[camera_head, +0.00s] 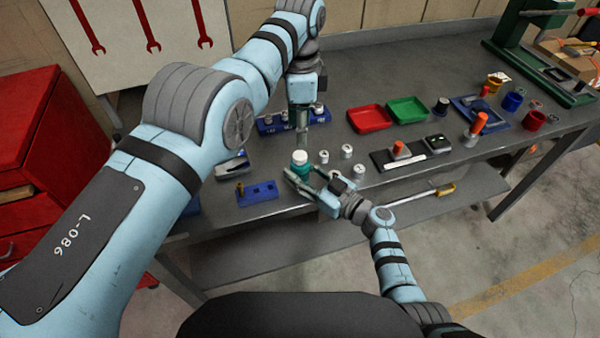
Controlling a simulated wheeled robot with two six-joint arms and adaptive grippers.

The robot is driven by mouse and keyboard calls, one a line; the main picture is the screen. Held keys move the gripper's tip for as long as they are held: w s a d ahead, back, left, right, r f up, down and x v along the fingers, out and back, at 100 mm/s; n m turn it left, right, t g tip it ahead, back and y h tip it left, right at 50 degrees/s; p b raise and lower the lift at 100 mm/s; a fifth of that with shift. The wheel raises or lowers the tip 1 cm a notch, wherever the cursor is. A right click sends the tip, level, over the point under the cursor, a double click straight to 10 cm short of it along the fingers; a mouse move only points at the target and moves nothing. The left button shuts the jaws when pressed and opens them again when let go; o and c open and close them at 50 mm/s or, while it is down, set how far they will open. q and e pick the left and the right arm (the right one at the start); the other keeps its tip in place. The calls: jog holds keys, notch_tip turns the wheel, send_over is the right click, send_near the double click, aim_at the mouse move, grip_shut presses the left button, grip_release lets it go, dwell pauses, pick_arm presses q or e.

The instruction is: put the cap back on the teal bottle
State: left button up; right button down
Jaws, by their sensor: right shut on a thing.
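The teal bottle (301,169) stands upright near the front edge of the grey bench, with a white cap-like piece (300,157) at its top. I cannot tell whether that piece is fully seated. My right gripper (303,177) comes from the lower right and is shut on the teal bottle, its fingers around the lower body and hiding part of it. My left gripper (302,144) points straight down just above and behind the white top, with a small gap in the picture. Its fingers look close together, and I cannot tell whether they are shut or hold anything.
Several small white pieces (347,151) stand right of the bottle. A blue rack (267,125) is behind, and a blue block (257,193) lies left. Red (369,118) and green (407,110) trays sit further back. A black scale-like device (438,144) stands to the right.

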pick_arm(q)
jog(key=n, duration=1.9)
jog(key=shift+n, duration=0.4)
jog(key=n, duration=0.4)
jog(key=shift+n, duration=0.4)
jog(key=n, duration=1.8)
jog(key=shift+n, duration=0.4)
jog(key=shift+f, duration=0.1)
